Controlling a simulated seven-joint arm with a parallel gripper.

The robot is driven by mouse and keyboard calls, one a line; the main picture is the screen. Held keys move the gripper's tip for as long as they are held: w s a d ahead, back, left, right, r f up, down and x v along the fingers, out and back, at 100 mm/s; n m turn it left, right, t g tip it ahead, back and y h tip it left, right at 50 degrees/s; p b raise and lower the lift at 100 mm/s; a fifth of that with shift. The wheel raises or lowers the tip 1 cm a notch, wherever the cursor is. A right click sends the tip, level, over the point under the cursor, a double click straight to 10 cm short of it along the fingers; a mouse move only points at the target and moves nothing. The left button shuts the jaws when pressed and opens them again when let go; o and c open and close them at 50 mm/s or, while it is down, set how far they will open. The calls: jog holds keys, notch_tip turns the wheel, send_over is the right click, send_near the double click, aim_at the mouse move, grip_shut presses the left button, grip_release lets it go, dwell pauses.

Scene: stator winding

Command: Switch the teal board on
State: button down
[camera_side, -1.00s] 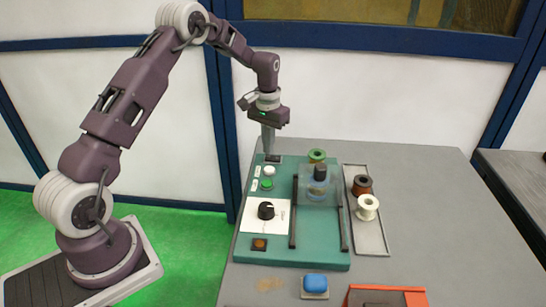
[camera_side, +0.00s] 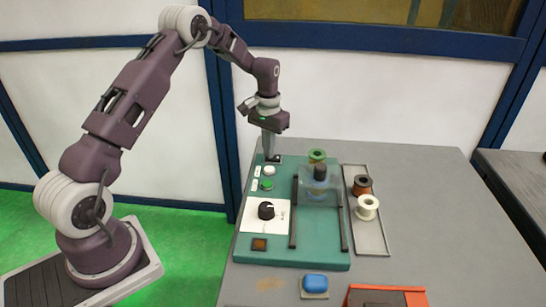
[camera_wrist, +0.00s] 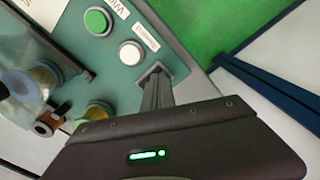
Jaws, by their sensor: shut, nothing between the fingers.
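The teal board (camera_side: 320,256) lies on the grey table. A small dark switch (camera_side: 277,159) sits at its far left corner. My gripper (camera_side: 268,158) points straight down, shut and empty, with its tips at this switch. In the wrist view the fingertips (camera_wrist: 155,76) reach the switch's grey frame and hide most of it; I cannot tell whether they touch it or which way it is set. A white button (camera_wrist: 131,53) and a green button (camera_wrist: 96,21) are beside it. The black knob (camera_side: 266,210) is on a white panel.
A clear guard (camera_side: 318,192) with dark rails stands over the board's middle. A green spool (camera_side: 317,156) is behind it. A tray (camera_side: 382,240) at right holds a brown and a white spool. A blue object (camera_side: 315,281) lies in front. The table's right side is clear.

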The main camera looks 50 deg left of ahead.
jog(key=shift+r, duration=3.45)
jog(key=shift+r, duration=0.1)
jog(key=s+d+r+m+t, duration=0.1)
jog(key=s+d+r, duration=0.4)
jog(key=r, duration=0.3)
jog(key=s+d+r+t, duration=0.1)
jog(key=s+d+r, duration=0.4)
jog(key=s+r, duration=0.15)
jog(key=s+d+m+t, duration=0.1)
jog(key=s+d, duration=0.3)
jog(key=s, duration=0.6)
jog(key=s+d+m+t, duration=0.1)
jog(key=s+d, duration=0.3)
jog(key=s, duration=0.7)
jog(key=shift+r+t, duration=0.45)
jog(key=shift+t, duration=0.35)
